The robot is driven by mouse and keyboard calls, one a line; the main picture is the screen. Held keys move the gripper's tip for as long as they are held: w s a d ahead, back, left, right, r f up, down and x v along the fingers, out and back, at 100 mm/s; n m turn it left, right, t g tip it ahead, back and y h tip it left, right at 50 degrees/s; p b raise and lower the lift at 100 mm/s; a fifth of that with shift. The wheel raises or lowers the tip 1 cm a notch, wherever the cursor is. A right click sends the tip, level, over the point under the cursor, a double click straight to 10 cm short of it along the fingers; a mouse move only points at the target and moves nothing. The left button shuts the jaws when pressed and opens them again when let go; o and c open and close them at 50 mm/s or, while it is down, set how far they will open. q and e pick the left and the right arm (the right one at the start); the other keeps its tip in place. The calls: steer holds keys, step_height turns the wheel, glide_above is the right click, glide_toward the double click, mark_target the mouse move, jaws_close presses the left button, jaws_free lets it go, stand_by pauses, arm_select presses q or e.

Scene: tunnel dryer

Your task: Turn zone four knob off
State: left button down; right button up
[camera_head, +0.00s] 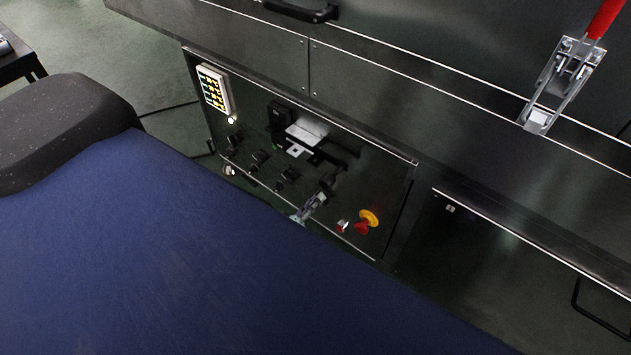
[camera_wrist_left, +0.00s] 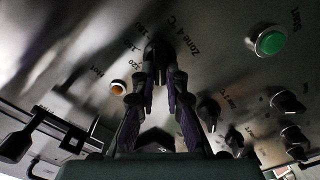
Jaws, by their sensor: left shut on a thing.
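The zone four knob (camera_wrist_left: 158,47) is dark and sits beside the "Zone 4 °C" lettering in the left wrist view. My left gripper (camera_wrist_left: 160,73) is shut on it, with one finger on each side. The fingers and the knob's dark colour hide which mark it points at; part of its dial scale shows to the left. In the head view my left gripper (camera_head: 326,186) is small, at the lower right part of the control panel (camera_head: 345,160). The knob cannot be told from the dark fingers there. My right gripper is in neither view.
Several other dark knobs (camera_head: 258,158) sit on the panel to the left. A red emergency button (camera_head: 364,224) on a yellow ring is close right of my gripper. A green Start button (camera_wrist_left: 269,41) and an orange button (camera_wrist_left: 118,88) flank the knob. A red-handled clamp (camera_head: 562,82) is upper right.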

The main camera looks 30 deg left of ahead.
arm_select(q)
steer(key=shift+a+f+n, duration=0.1)
steer(key=shift+f+n, duration=0.1)
steer(key=shift+n, duration=2.25)
steer(key=shift+f+n, duration=0.2)
steer(key=shift+n, duration=2.25)
steer(key=c, duration=1.4)
jaws_free()
steer(key=shift+s, duration=0.1)
steer(key=s, duration=0.8)
steer(key=s+a, duration=0.1)
steer(key=s, duration=0.2)
steer(key=shift+s, duration=0.4)
